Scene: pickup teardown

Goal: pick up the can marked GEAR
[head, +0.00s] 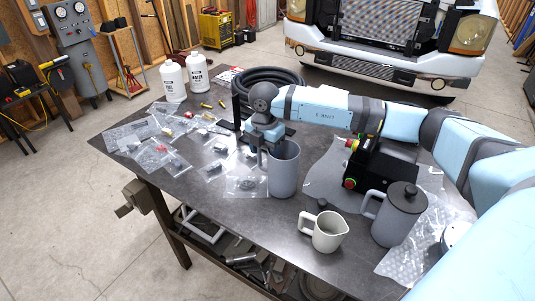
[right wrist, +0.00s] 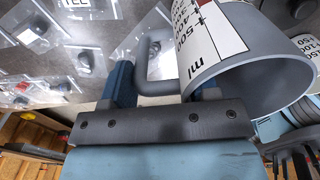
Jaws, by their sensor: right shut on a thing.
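A grey open-topped can with a loop handle (head: 285,172) stands upright at the middle of the table in the head view. My right gripper (head: 262,147) comes down over its handle side and is shut on the handle. In the right wrist view, the handle (right wrist: 152,70) lies between the two blue fingers of the gripper (right wrist: 163,85). A white label with ml marks shows on the can (right wrist: 285,50). No GEAR marking is readable. I cannot tell whether the can's base touches the table. My left gripper is not in view.
A small pale jug (head: 326,234) and a lidded grey jug (head: 393,218) stand front right. A black box with a red button (head: 350,182), coiled hose (head: 270,78) and two white bottles (head: 173,82) are behind. Bagged small parts (head: 160,152) cover the left.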

